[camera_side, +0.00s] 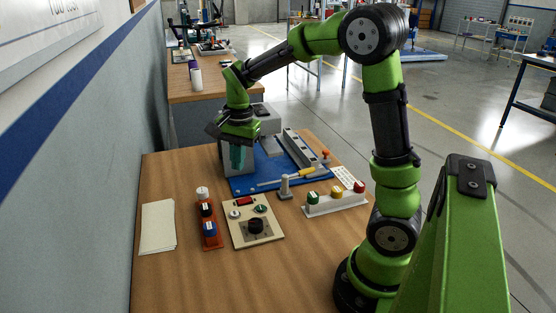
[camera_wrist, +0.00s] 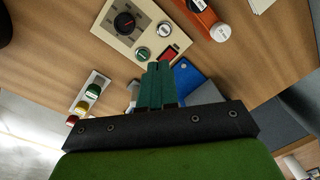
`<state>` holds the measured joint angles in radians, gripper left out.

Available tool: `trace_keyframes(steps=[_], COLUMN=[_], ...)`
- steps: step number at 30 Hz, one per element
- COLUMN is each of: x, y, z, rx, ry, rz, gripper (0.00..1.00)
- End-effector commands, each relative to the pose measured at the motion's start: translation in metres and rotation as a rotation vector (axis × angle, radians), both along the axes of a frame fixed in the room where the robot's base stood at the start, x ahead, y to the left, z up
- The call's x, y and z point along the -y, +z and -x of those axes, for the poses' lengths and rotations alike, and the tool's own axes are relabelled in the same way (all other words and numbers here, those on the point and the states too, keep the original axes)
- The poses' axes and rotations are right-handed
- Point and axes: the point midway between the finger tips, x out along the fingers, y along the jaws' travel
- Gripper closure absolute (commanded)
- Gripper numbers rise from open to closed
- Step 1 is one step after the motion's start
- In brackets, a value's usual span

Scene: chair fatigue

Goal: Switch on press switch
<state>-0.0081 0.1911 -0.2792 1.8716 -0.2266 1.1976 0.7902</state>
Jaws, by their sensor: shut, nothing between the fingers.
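My gripper (camera_side: 237,166) is shut and empty, its teal fingers pointing down over the left part of the blue board. It also shows in the wrist view (camera_wrist: 160,66). A beige control panel (camera_side: 270,234) lies on the table nearer the side camera, with a red rocker switch (camera_side: 244,201), a white button (camera_side: 234,214), a green button (camera_side: 262,208) and a black knob (camera_side: 255,226). In the wrist view the red rocker switch (camera_wrist: 169,52) appears just beyond my fingertips. No label marks which control is the press switch. Whether any switch is on cannot be told.
The blue board (camera_side: 245,184) carries a grey machine and a yellow-handled tool. A white-based button box (camera_side: 335,205) with green, yellow and red buttons stands right, beside a grey joystick-like post (camera_side: 285,187). An orange switch strip (camera_side: 208,238) and paper (camera_side: 158,227) lie left. The front table is clear.

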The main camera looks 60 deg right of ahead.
Motion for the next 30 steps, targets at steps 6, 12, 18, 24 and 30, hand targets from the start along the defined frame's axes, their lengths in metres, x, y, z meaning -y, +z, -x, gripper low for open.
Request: trace_keyframes(steps=[6,12,18,24,30], x=[0.045,0.054,0.052,0.052,0.052], y=[-0.02,-0.007,-0.007,-0.007,-0.013], z=[-0.03,-0.037,-0.034,-0.034,-0.033], rx=[-0.119,-0.11,-0.118,-0.117,-0.119], ry=[-0.539,-0.836,-0.926,-0.927,-0.925], rz=[0.085,0.104,0.101,0.1,0.101], gripper=[1.0,1.0,1.0,1.0,1.0])
